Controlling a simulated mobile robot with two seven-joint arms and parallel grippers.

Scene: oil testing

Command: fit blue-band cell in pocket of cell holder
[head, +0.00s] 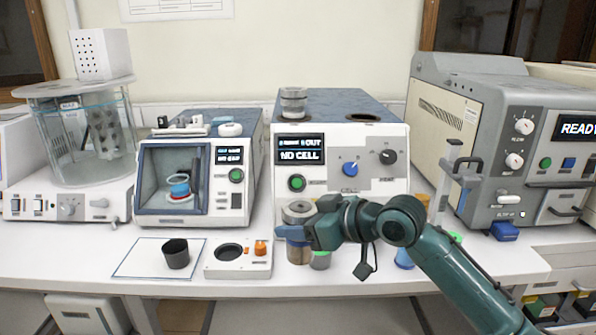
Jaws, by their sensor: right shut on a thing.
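My right gripper (305,235) is shut on the blue-band cell (298,212), which is upright with a grey metal top, a blue band and an amber lower part. The gripper covers part of its side. A low white block with a round dark pocket, which looks like the cell holder (222,271), lies on the bench to the left of the held cell. The pocket looks empty. The cell is apart from it. I cannot tell how far the cell's bottom is above the bench. My left gripper is not in view.
An orange piece (260,247) stands on the white block. A black cup (176,253) stands on a white mat (140,262) to its left. The tester (287,143) behind reads NO CELL.

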